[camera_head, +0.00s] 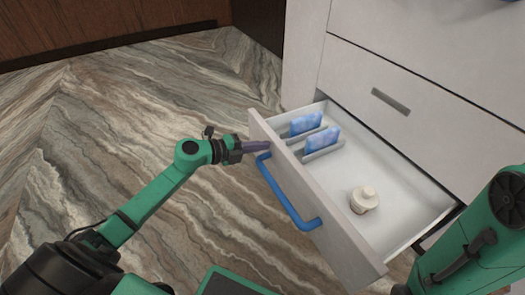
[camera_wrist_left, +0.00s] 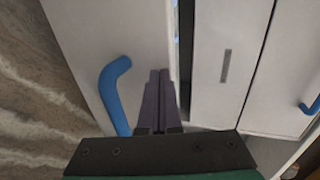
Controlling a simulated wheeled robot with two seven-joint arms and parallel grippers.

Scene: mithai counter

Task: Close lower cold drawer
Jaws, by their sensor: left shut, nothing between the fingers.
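The lower cold drawer (camera_head: 330,217) is pulled out of the white cabinet, with its inside showing. Its blue bar handle (camera_head: 285,198) is on the front face; the handle also shows in the left wrist view (camera_wrist_left: 115,92). My left gripper (camera_head: 268,145) is shut and empty, with its fingertips at the drawer front near the far top corner, beyond the handle's far end. In the left wrist view the closed fingers (camera_wrist_left: 158,100) lie over the drawer front, right of the handle; I cannot tell whether they touch it. My right gripper is not in view; part of my right arm shows at the lower right.
Blue packets (camera_head: 321,140) stand in holders inside the drawer, and a small cream container (camera_head: 364,199) stands nearer its front end. A closed drawer front with a grey slot (camera_head: 390,101) is above. The marbled floor (camera_head: 110,130) at left is clear.

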